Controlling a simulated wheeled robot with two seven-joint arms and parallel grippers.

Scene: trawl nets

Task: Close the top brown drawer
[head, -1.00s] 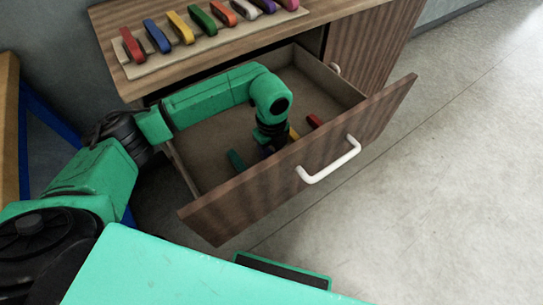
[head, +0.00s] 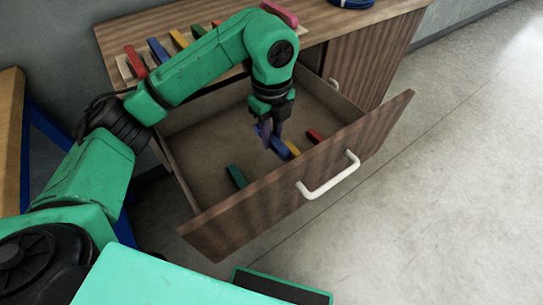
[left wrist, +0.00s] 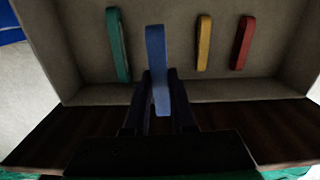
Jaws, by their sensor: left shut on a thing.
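The top brown drawer (head: 220,232) is pulled open from the wooden cabinet, with a white bar handle (head: 330,177) on its front. My left gripper (head: 270,132) is over the drawer's inside and is shut on a blue block (head: 279,146). The blue block also shows between the fingers in the left wrist view (left wrist: 156,60). Inside the drawer lie a green block (head: 236,177), a yellow block (head: 293,150) and a red block (head: 314,135). My right gripper is not in view.
The cabinet top (head: 119,43) carries a row of coloured blocks, partly hidden by my left arm, and a coiled blue cable (head: 352,3). A lower cabinet door (head: 375,62) is beside the drawer. The floor (head: 450,150) at the right is clear.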

